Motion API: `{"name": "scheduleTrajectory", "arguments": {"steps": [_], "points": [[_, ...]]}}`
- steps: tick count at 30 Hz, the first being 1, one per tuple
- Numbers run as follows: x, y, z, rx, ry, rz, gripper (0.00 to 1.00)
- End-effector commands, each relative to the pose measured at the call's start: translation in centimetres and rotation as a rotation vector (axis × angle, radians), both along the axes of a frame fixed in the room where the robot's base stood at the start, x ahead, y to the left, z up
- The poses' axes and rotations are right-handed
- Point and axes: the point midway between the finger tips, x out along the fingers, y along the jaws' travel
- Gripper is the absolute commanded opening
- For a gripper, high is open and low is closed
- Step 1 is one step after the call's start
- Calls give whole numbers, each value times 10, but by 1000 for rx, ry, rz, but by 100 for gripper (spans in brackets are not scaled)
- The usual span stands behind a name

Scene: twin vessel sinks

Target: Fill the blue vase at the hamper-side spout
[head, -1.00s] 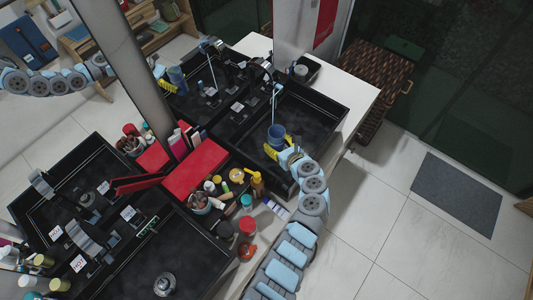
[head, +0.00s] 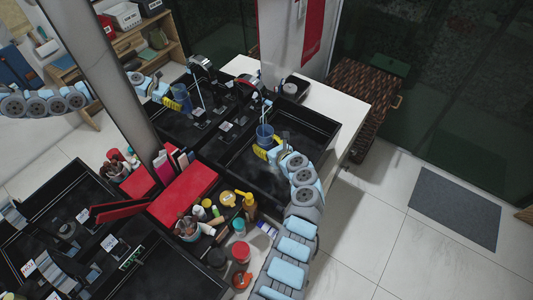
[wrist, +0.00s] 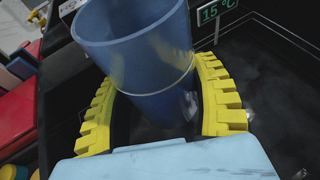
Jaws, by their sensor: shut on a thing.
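The blue vase (head: 265,137) is upright over the black sink basin nearest the wicker hamper (head: 357,95). My gripper (head: 266,147) is shut around its sides with yellow fingers. In the wrist view, the vase (wrist: 135,40) sits between both fingers (wrist: 160,105), its mouth open toward the top and a pale ring around its body. A dark spout (head: 247,84) stands above the vase. A thin pale line (head: 262,107), looking like a water stream, drops from it to the vase's mouth. The water level inside cannot be made out.
A small display (wrist: 217,10) reads 15 °C. A red box (head: 190,195), a yellow-topped bottle (head: 247,203) and several toiletries stand on the counter left of my arm. A second black sink (head: 150,270) is at lower left. The mirror repeats the vase.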

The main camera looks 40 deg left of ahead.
Motion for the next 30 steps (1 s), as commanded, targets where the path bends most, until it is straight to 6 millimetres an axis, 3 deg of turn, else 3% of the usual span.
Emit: {"name": "scheduleTrajectory", "arguments": {"steps": [18,30], "points": [[40,42,-2,1,-4,0,26],[53,56,0,0,-2,-2,26]]}}
